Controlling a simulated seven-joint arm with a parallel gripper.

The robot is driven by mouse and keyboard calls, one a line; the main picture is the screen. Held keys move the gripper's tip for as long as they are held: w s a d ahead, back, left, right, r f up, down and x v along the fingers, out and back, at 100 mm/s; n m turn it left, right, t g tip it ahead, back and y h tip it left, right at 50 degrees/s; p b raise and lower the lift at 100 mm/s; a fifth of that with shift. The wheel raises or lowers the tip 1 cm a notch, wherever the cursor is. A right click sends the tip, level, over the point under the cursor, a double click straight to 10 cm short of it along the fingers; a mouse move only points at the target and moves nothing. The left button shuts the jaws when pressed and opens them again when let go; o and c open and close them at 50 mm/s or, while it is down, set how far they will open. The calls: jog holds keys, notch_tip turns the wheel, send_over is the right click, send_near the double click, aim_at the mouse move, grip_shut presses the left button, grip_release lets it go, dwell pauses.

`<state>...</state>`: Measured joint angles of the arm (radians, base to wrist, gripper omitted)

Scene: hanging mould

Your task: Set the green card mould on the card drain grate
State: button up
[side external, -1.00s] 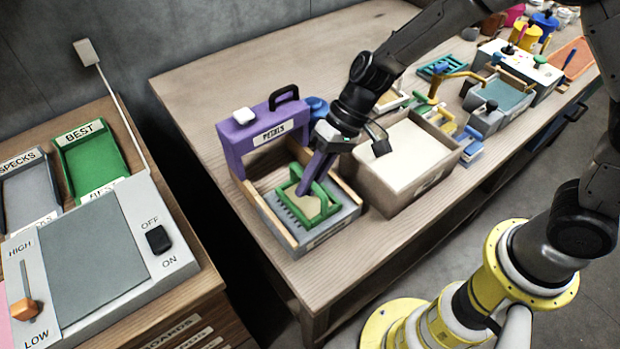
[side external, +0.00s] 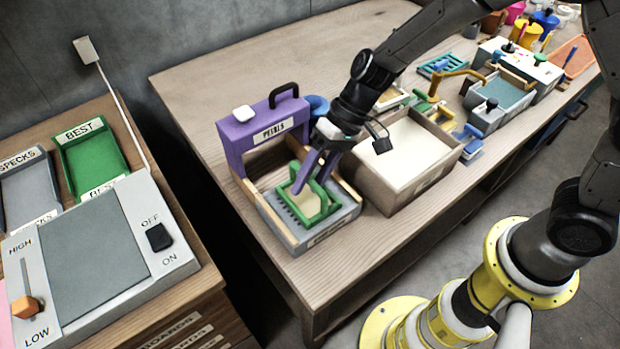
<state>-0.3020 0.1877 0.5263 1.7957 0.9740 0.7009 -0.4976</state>
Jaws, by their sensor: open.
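The green card mould (side external: 328,210), a frame with an upright green handle, lies on the grey slatted card drain grate (side external: 283,215) in front of the purple stand. My gripper (side external: 312,180) is above the mould with its purple fingers spread apart, around or beside the mould's handle. The fingertips partly hide the handle, and I cannot tell whether they touch it.
The purple PETALS stand (side external: 240,140) rises just behind the grate. A wooden vat of pale pulp (side external: 405,155) stands close to the right. Several tools and containers fill the table's far right. Bare tabletop lies behind the purple stand.

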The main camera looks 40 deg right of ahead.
jog(key=s+d+r+t, duration=0.1)
jog(key=d+r, duration=0.4)
jog(key=r, duration=0.4)
jog(key=s+d+r+t, duration=0.1)
jog(key=d+r, duration=0.3)
jog(key=r, duration=0.4)
jog(key=s+d+t+h, duration=0.3)
jog(key=s+d+h, duration=0.3)
jog(key=s+d, duration=0.8)
jog(key=s, duration=0.3)
jog(key=shift+d+t+h, duration=0.2)
jog(key=shift+t+h, duration=0.2)
